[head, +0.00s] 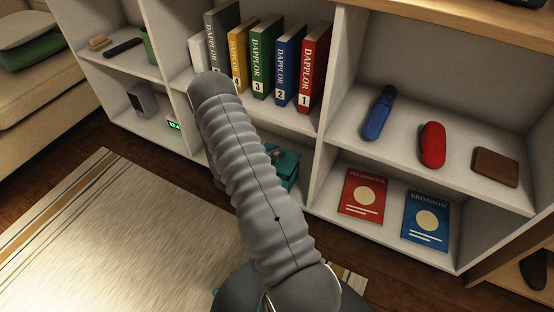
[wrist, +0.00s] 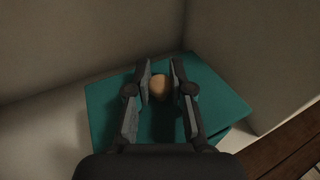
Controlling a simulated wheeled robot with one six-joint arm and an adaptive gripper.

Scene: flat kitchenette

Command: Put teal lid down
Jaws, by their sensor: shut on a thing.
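The teal lid (wrist: 218,98) is a flat square with a round wooden knob (wrist: 159,87) in the middle. In the wrist view my gripper (wrist: 160,76) has one finger on each side of the knob and is shut on it. The lid lies near an inner corner of a pale shelf compartment. In the head view teal surfaces (head: 288,165) show in the lower middle compartment, partly behind my arm. I cannot tell whether the lid touches what is under it. My gripper is mostly hidden by my arm in the head view.
The pale shelf unit (head: 333,95) has upright walls close around the lid. Numbered books (head: 262,58) stand above. A blue bottle (head: 379,114), red case (head: 432,145) and brown wallet (head: 495,167) lie to the right. Two flat books, red (head: 362,195) and blue (head: 426,219), are below them.

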